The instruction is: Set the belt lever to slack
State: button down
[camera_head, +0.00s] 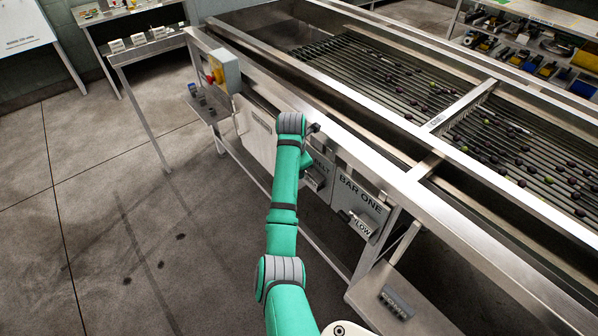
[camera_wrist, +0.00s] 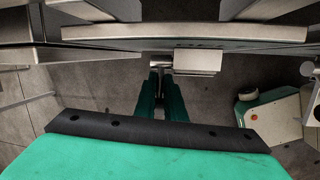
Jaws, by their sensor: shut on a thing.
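My gripper (camera_wrist: 167,73) points at the side of the steel sizer in the wrist view. Its two green fingers are close together and shut on a grey part that I take as the belt lever (camera_wrist: 198,62). A light grey block of it sticks out to the right of the fingertips. Most of its shaft is hidden between the fingers. In the head view my green arm reaches up to the side panels and hides most of the gripper and the lever.
The "BAR ONE" panel (camera_head: 361,198) with its grey lever (camera_head: 358,224) is right of my arm. A control box (camera_head: 224,71) with red and yellow parts is up left. Dark fruit lies on the rollers (camera_head: 430,95). The floor (camera_head: 120,220) at left is clear.

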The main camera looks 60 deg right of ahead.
jog(key=shift+w+a+f, duration=0.1)
jog(key=shift+w+a, duration=0.4)
jog(key=shift+a, duration=0.1)
dwell(0.3)
jog(key=c, duration=0.9)
grip_release()
jog(key=shift+s+d, duration=0.1)
jog(key=shift+s, duration=0.15)
jog(key=shift+d, duration=0.1)
jog(key=shift+r, duration=0.2)
